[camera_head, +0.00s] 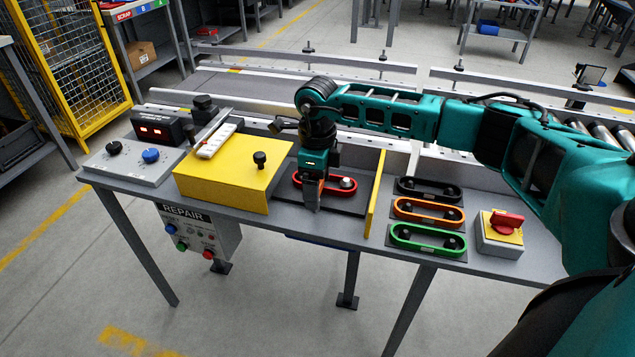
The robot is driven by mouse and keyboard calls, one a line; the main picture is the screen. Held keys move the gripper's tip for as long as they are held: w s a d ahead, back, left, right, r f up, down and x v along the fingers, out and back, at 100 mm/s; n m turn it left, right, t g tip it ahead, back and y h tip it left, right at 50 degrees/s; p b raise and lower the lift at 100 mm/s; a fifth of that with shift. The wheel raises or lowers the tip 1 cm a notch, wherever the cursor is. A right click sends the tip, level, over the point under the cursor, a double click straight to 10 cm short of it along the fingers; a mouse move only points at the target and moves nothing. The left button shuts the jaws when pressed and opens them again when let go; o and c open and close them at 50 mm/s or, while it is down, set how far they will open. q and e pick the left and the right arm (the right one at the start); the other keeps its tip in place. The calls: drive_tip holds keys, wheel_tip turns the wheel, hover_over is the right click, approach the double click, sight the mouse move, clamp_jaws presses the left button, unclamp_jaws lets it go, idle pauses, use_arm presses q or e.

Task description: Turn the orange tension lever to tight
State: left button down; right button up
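My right gripper (311,200) comes in from the right and points down over the middle of the workbench. Its fingers reach the red belt loop (341,184), which lies around pulleys in a dark recess. A brownish-orange patch shows at the fingers, but I cannot tell whether it is the orange tension lever or part of the gripper. I cannot pick out the lever elsewhere; the gripper hides part of the recess. I cannot tell if the fingers are shut on anything. My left gripper is not in view.
A yellow cover (225,178) with a black knob stands left of the recess, and a thin yellow panel (376,195) stands right. Black (428,184), orange (428,204) and green (428,231) loops sit further right, beside a red rotary switch (507,221). A knob panel (130,163) is far left.

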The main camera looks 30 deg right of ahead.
drive_tip(key=o, duration=0.9)
drive_tip(key=shift+r, duration=0.1)
use_arm(q)
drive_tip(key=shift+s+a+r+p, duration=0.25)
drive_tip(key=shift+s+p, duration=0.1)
drive_tip(key=shift+p, duration=0.5)
use_arm(e)
wheel_tip(320, 180, up, 13)
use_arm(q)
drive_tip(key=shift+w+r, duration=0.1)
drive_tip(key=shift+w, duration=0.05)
